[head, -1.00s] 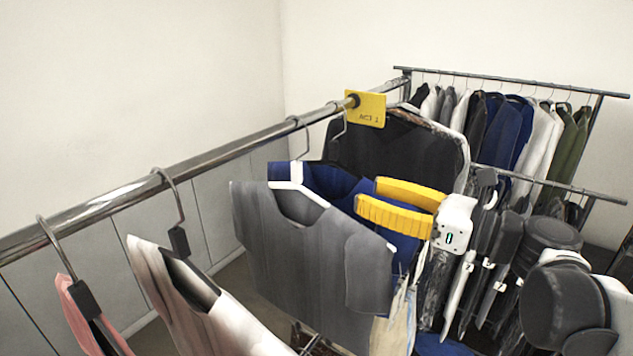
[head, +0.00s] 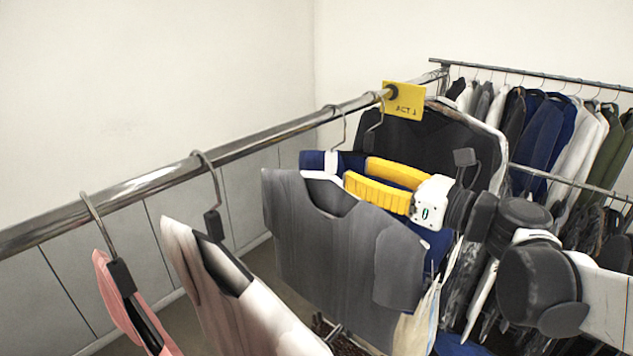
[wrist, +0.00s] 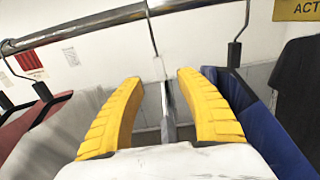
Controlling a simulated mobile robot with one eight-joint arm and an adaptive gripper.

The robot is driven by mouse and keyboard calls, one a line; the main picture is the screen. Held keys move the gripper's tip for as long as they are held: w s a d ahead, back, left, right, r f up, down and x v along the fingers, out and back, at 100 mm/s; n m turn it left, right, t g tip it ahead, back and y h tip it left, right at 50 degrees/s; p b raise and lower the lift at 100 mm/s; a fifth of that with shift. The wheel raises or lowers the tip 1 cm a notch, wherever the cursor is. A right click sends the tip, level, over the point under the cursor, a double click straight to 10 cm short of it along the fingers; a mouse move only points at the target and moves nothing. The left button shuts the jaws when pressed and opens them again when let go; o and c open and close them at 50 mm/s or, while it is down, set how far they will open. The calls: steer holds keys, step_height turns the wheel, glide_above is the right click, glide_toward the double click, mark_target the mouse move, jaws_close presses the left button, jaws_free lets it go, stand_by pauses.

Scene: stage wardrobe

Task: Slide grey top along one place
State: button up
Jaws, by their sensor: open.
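The grey top (head: 335,250) hangs from the near rail (head: 270,138) on a white hanger (head: 322,178). My gripper (head: 356,174) is open at its upper right side, with the yellow fingers pointing toward the hanger's neck. In the wrist view, the grey top's hanger and edge (wrist: 168,105) show end-on between the two spread fingers (wrist: 157,82). Its hook rises to the rail there. I cannot tell whether either finger touches the cloth.
A blue garment (head: 318,159) hangs close behind the grey top. A whitish top (head: 215,280) and a pink one (head: 125,300) hang to the left, with a gap before the grey top. A yellow ACT 1 sign (head: 405,99) sits on the rail. Another full rack (head: 530,75) stands behind.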

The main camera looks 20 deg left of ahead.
mark_target(335, 164)
steer(key=shift+x, duration=3.5)
steer(key=s+a, duration=0.2)
steer(key=s, duration=0.5)
steer(key=s+a+p, duration=0.1)
steer(key=s+a, duration=0.2)
steer(key=s, duration=0.3)
steer(key=shift+s+a, duration=0.35)
steer(key=shift+s, duration=0.05)
steer(key=shift+w, duration=0.1)
steer(key=w+p+v, duration=0.1)
steer(key=p+v, duration=0.1)
steer(key=v, duration=1.1)
steer(key=shift+d+p, duration=0.3)
steer(key=shift+p, duration=0.05)
